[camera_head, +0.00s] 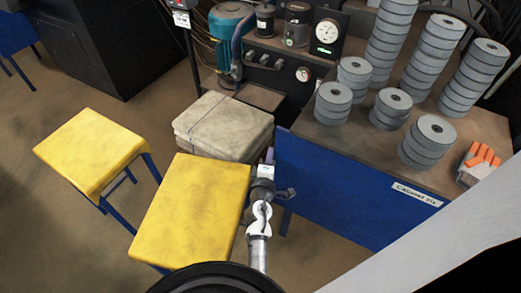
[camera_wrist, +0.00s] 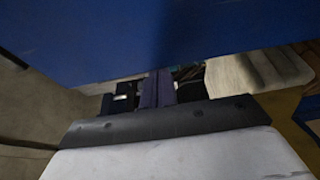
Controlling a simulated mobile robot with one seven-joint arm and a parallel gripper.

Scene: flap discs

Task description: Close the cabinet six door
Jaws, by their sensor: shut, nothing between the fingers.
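The blue front of cabinet six (camera_head: 345,190) is at the right in the head view, below a worktop, with a label reading "Cabinet six" (camera_head: 417,193). I cannot tell how far its door stands open. My gripper (camera_head: 270,157) is at the left end of this blue front, and its fingers are partly hidden by my wrist. In the wrist view a blue panel (camera_wrist: 110,35) fills the top, close above my shut, empty fingers (camera_wrist: 155,88). I cannot tell whether they touch it. No handle is visible.
Yellow-topped stools (camera_head: 195,210) stand left of my arm, one very near it. Stacked beige sacks (camera_head: 222,125) lie behind my gripper. The worktop (camera_head: 345,140) carries several stacks of grey discs (camera_head: 427,140) and an orange-and-white object (camera_head: 480,162). Open floor (camera_head: 70,225) lies at far left.

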